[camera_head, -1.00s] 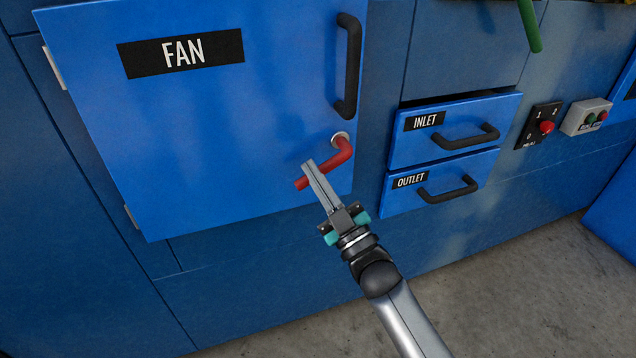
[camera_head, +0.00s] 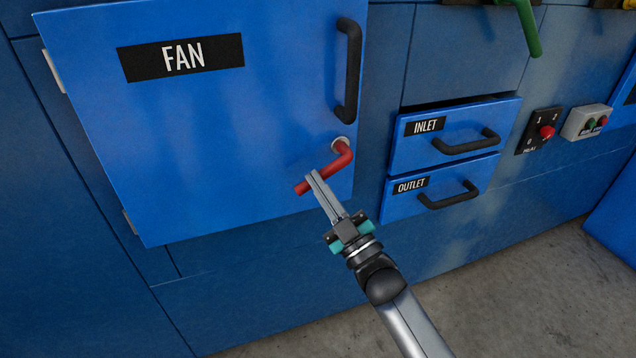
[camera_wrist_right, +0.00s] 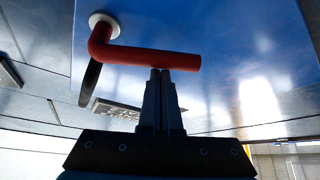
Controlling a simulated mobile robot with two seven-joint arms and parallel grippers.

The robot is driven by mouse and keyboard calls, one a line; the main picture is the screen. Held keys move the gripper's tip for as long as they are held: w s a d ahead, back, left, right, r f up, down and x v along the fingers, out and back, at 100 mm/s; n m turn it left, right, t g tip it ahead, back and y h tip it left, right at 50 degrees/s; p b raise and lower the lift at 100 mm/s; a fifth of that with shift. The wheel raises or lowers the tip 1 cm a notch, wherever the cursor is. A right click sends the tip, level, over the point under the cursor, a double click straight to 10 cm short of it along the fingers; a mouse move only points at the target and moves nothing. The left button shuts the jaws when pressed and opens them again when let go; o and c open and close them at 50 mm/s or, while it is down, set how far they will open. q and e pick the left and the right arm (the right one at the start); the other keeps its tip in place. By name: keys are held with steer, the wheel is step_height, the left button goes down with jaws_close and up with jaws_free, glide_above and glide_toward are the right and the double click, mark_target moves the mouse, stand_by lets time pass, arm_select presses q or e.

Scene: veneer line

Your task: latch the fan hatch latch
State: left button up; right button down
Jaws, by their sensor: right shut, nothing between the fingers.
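The fan hatch (camera_head: 210,120) is a blue door with a FAN label and a black handle (camera_head: 347,70). Its red latch lever (camera_head: 331,172) sits at the door's lower right, on a pale round mount. The lever points left and slightly down in the head view. My right gripper (camera_head: 313,176) is shut and empty, its fingertips at the lever's lower left part. In the right wrist view the fingertips (camera_wrist_right: 160,72) meet the underside of the red lever (camera_wrist_right: 150,58) near its free end; they appear to touch it. My left gripper is not in view.
To the right are the INLET drawer (camera_head: 414,150), slightly open, and the OUTLET drawer (camera_head: 397,206), both with black handles. A red knob switch (camera_head: 545,132), a button box (camera_head: 588,122) and a green lever (camera_head: 527,28) are further right. Bare floor (camera_head: 520,300) lies below.

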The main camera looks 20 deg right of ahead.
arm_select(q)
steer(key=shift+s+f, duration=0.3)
arm_select(e)
steer(key=shift+f+n, duration=0.15)
steer(key=shift+n, duration=0.25)
